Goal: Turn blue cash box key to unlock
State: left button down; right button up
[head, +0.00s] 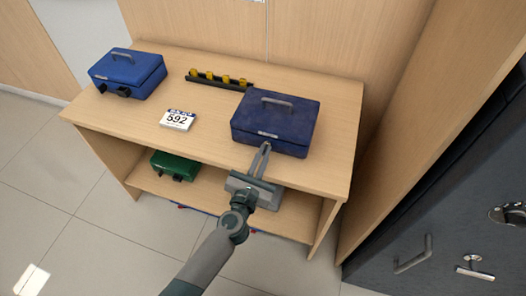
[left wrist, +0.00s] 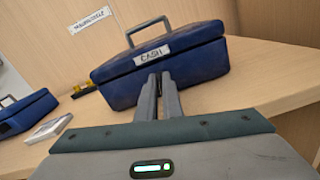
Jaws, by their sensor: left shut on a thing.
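The dark blue cash box (head: 275,120) stands shut at the right part of the counter, its grey handle on the lid. In the left wrist view the cash box (left wrist: 200,62) fills the middle, with a white CASH label (left wrist: 154,54) above my fingertips. My left gripper (head: 265,147) reaches the lower front face of this box. Its fingers (left wrist: 160,78) are close together at the lock area, shut on the small key, which they hide. The key's angle cannot be seen. My right gripper is not in view.
A brighter blue box (head: 128,70) with black front fittings stands at the counter's left. A green box (head: 174,165) sits on the shelf below. A dark cabinet (head: 440,225) stands at right.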

pick_arm(q)
jog(key=m+p, duration=0.1)
jog(key=m, duration=0.1)
jog(key=shift+r+m, duration=0.1)
jog(key=shift+m, duration=0.3)
jog(key=m+p, duration=0.1)
jog(key=m, duration=0.1)
jog(key=shift+m+p, duration=0.3)
jog(key=m+p, duration=0.1)
jog(key=m, duration=0.2)
jog(key=shift+s+d+m, duration=0.1)
jog(key=shift+m, duration=0.2)
jog(key=m, duration=0.1)
jog(key=m+p, duration=0.1)
jog(key=m, duration=0.1)
jog(key=shift+f+m, duration=0.2)
jog(key=shift+m, duration=0.1)
jog(key=shift+f+m+p, duration=0.1)
jog(key=shift+m+p, duration=0.35)
jog(key=shift+m, duration=0.95)
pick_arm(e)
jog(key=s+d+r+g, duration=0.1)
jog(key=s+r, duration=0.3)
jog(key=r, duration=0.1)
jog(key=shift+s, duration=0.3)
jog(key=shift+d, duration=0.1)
pick_arm(q)
jog(key=c, duration=1.9)
grip_release()
